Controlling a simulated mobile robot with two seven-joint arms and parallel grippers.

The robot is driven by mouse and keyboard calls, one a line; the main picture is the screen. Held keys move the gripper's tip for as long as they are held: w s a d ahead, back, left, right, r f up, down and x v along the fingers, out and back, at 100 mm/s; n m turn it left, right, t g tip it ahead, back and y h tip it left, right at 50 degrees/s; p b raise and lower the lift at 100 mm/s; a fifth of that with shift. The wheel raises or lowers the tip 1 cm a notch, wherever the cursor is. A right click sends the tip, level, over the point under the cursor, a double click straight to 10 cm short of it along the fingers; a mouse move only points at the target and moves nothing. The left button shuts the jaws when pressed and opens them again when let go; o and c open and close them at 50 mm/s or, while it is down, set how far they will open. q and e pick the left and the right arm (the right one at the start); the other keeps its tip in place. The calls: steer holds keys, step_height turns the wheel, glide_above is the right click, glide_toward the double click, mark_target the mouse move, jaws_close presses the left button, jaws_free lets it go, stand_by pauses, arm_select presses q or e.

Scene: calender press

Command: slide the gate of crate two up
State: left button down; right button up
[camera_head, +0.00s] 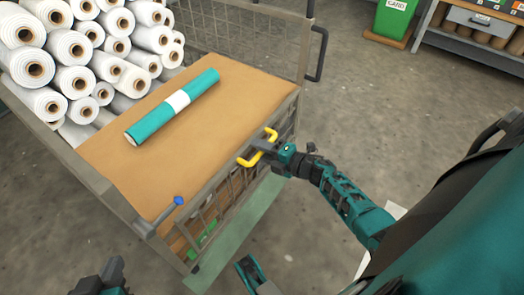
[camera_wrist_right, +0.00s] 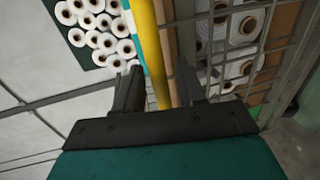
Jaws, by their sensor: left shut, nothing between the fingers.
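The crate (camera_head: 292,101) is a grey metal cage with a mesh gate (camera_head: 232,190) on its near right side. No crate number is readable. A yellow handle (camera_head: 248,161) sits at the gate's top edge; it shows as a yellow bar in the right wrist view (camera_wrist_right: 148,40). My right gripper (camera_head: 264,146) is at the handle, covering its middle. In the right wrist view its fingers (camera_wrist_right: 157,92) stand apart, with the bar passing between them. My left gripper (camera_head: 112,272) is shut and empty at the bottom left, away from the crate and partly cut off.
A teal roll with a white band (camera_head: 178,100) lies on the crate's brown board (camera_head: 235,100). A blue-headed pin (camera_head: 179,200) is at the near corner. White rolls (camera_head: 75,45) are stacked behind. A green bin (camera_head: 393,18) and bench (camera_head: 480,22) stand far right; floor between is clear.

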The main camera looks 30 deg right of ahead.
jaws_close()
stand_by(0.3)
stand_by(0.3)
